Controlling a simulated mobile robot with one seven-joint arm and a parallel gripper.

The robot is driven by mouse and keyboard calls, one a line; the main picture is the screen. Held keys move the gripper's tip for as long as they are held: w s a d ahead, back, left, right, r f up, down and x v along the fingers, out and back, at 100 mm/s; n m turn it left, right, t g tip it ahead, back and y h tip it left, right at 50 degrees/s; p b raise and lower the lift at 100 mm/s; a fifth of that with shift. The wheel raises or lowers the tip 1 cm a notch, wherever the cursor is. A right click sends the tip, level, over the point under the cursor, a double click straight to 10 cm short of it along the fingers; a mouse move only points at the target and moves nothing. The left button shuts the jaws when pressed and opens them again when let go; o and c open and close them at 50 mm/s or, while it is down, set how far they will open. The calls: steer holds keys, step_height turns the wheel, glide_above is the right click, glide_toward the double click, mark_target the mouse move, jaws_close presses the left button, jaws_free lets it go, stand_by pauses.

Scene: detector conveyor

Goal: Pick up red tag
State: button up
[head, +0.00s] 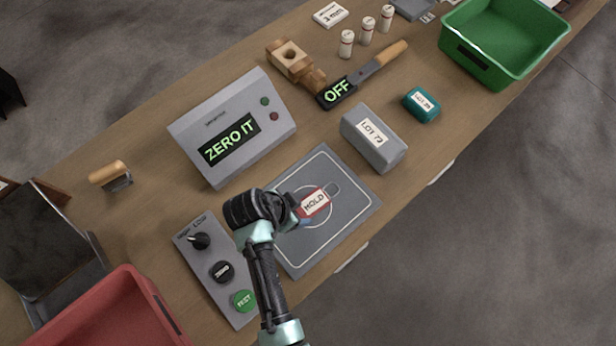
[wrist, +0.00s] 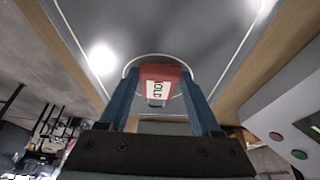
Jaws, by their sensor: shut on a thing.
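The red tag (head: 314,204) has a white label reading "HOLD" and sits over the grey pad (head: 352,178) with white outlines. In the wrist view the tag (wrist: 156,82) is between the two blue fingers of my gripper (wrist: 160,92). My gripper (head: 298,210) is shut on the tag in the head view, reaching it from the left. Whether the tag touches the pad or is slightly above it, I cannot tell.
A grey display box (head: 232,128) reads "ZERO IT". A grey "LOT 72" block (head: 374,138) is beyond the pad. A green bin (head: 505,42) and red bin (head: 110,312) stand at the table's ends.

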steer(key=c, duration=0.4)
steer(key=shift+r, duration=0.15)
